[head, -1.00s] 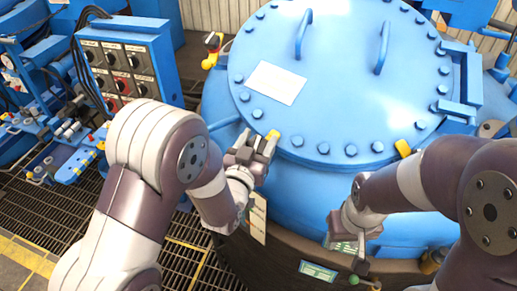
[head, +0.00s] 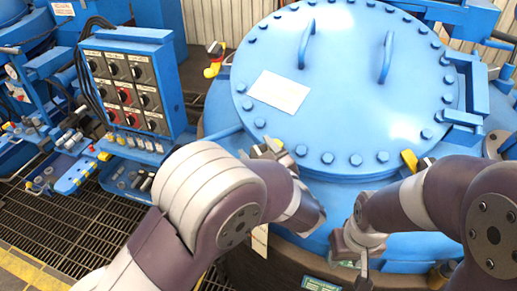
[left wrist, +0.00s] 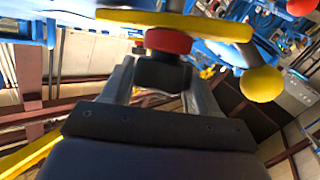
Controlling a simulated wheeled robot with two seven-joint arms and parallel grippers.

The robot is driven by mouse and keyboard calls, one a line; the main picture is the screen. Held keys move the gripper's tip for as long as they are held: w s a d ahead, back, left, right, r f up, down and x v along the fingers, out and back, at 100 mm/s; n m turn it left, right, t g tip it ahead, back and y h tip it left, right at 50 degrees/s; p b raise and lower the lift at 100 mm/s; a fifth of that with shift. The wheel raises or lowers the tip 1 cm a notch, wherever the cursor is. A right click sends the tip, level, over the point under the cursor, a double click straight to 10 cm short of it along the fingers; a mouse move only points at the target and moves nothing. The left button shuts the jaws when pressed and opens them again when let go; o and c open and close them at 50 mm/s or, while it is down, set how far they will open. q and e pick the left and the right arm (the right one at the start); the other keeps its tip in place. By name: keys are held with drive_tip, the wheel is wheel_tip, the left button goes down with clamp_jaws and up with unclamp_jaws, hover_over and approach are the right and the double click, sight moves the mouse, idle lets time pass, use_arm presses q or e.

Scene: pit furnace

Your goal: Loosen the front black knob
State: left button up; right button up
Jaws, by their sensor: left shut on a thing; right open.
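The black knob (left wrist: 162,75) shows in the left wrist view, below a red collar (left wrist: 168,42) and a yellow bar (left wrist: 175,22). My left gripper (left wrist: 160,85) has its two fingers on either side of the knob and is shut on it. In the head view my left gripper (head: 265,149) is at the front left rim of the blue round lid (head: 345,90); the knob cannot be made out there. My right gripper (head: 362,262) is open in front of the vessel, lower right of the left one, its fingertips partly cut off.
A control panel (head: 128,90) with several switches stands to the left. Bolts line the lid rim, and a yellow clamp piece (head: 409,160) sits near my right forearm. A yellow ball (left wrist: 262,84) is beside the left gripper. Floor grating lies at lower left.

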use_arm(q)
drive_tip(key=shift+n+g+y, duration=0.5)
drive_tip(key=shift+n+y, duration=0.2)
drive_tip(key=o, duration=1)
drive_tip(key=shift+c, duration=0.2)
